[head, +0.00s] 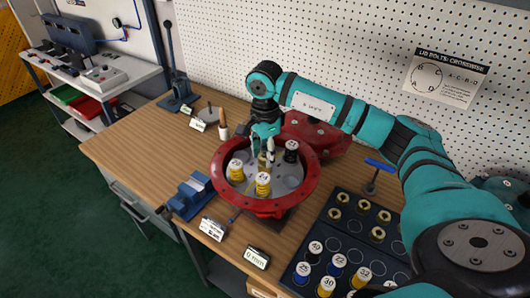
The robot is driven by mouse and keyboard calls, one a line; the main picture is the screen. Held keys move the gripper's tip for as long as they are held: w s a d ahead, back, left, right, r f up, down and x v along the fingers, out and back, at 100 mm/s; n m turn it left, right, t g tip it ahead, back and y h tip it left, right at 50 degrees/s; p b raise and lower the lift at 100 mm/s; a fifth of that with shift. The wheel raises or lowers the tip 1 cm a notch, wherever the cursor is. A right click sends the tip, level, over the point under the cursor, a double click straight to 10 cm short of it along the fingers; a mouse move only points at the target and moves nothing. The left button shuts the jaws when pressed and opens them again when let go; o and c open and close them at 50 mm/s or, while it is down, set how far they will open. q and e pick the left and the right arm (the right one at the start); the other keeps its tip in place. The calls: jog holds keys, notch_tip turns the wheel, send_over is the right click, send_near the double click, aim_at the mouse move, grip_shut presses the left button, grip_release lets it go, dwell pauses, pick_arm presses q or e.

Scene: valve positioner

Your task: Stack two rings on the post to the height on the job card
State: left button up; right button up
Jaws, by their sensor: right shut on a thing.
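My right gripper (265,153) reaches down from the back into a red round flanged housing (222,190) on the bench. It is shut on a small brass-coloured piece (265,162), mostly hidden by the fingers; I cannot tell whether this is a ring or whether it sits on a post. Two yellow pieces with white numbered tops, one at the left (236,172) and one at the front (263,186), and a black one (291,154) stand around it. No post shows clearly. My left gripper is not in view.
A black tray (332,228) at the right holds brass rings (377,234) and numbered coloured pieces (326,286). A blue vise (191,196) and a "0 mm" display (257,257) are in front. A "lid bolts: crosswise" card (444,78) hangs behind.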

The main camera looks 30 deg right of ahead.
jog(key=shift+f, duration=0.2)
jog(key=o, duration=1.3)
notch_tip(320, 180, up, 12)
jog(key=shift+r, duration=0.1)
